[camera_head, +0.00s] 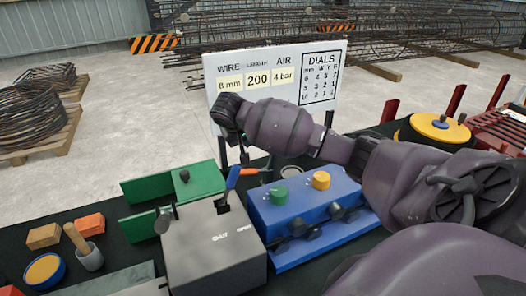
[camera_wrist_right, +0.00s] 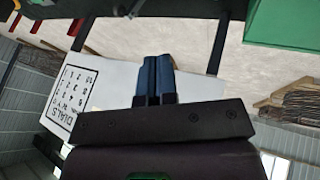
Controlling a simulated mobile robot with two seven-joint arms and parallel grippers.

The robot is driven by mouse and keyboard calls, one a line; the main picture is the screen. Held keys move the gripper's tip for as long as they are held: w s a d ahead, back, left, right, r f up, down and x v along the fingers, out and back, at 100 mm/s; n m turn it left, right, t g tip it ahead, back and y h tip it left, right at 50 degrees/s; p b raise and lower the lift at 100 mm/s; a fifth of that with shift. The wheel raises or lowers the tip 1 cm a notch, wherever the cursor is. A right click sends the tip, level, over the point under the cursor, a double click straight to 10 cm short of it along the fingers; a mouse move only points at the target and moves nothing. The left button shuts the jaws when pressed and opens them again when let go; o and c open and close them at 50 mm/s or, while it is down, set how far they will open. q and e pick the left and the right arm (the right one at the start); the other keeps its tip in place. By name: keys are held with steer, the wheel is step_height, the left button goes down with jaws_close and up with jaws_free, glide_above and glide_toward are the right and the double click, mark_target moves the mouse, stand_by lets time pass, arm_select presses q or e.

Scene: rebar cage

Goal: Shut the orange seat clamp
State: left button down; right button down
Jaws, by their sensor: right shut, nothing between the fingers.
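The lever stands tilted over a slot in the box top, near lettering that includes OPEN. I cannot tell for certain whether the orange bar is the seat clamp, or whether it is shut. My left gripper is not in view.
A blue box (camera_head: 310,215) with green and yellow knobs stands right of the grey box. Green blocks (camera_head: 198,180) stand to its left. A white sign (camera_head: 275,75) rises behind; it also shows in the wrist view (camera_wrist_right: 95,95). My right arm spans the right side.

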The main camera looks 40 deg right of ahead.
arm_select(q)
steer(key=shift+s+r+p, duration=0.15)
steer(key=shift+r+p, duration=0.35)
steer(key=shift+p, duration=0.25)
arm_select(e)
steer(key=d+f, duration=0.8)
steer(key=f, duration=0.1)
steer(key=shift+w+d+f, duration=0.25)
steer(key=shift+w+d, duration=0.1)
steer(key=shift+w, duration=0.1)
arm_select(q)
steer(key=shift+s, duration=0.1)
arm_select(e)
steer(key=shift+w, duration=0.1)
